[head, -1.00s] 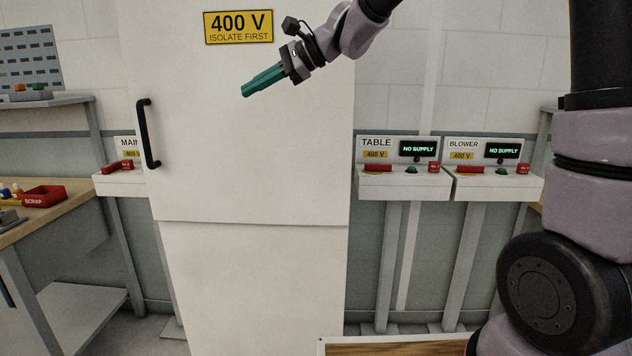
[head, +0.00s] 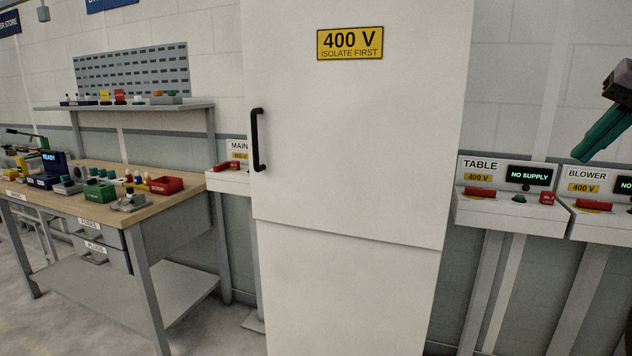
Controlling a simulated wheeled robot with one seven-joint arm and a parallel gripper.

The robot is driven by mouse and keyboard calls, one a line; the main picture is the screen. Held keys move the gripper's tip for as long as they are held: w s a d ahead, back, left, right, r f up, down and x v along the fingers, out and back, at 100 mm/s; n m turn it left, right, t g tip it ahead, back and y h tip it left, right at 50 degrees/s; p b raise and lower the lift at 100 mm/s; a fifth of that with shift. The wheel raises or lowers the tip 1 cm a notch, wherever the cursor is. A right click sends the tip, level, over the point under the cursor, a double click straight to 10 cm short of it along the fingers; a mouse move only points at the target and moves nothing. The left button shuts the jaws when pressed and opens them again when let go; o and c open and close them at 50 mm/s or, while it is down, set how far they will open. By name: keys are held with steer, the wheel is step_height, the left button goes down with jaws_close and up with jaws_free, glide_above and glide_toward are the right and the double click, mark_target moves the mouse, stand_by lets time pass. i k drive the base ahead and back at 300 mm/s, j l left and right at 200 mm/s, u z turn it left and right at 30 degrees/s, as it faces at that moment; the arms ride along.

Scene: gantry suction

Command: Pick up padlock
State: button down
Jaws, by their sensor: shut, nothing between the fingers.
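I cannot make out a padlock for certain. Several small items on the workbench (head: 170,207) and its shelf are too small to tell apart. My gripper (head: 584,154) is at the right edge, its teal fingers pointing down and left. It is shut and empty, in front of the wall above the TABLE and BLOWER switch boxes. Part of my arm is cut off by the picture edge.
A tall white cabinet (head: 350,150) with a black handle (head: 257,140) fills the middle. The TABLE box (head: 508,215) and BLOWER box (head: 600,226) stand right of it, the MAIN box (head: 229,182) left. Floor shows at lower left.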

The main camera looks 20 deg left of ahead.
mark_target(235, 165)
steer(key=u, duration=1.3)
steer(key=i+j+u, duration=0.25)
steer(key=i, duration=0.15)
steer(key=i+u, duration=0.75)
steer(key=i, duration=0.7)
steer(key=i+z, duration=0.35)
steer(key=i+j+z, duration=0.2)
steer(key=z, duration=0.15)
steer(key=i+j+z, duration=0.1)
steer(key=i+z, duration=0.35)
steer(key=i+j+z, duration=0.15)
steer(key=z, duration=0.3)
steer(key=i+j+z, duration=0.3)
steer(key=z, duration=0.15)
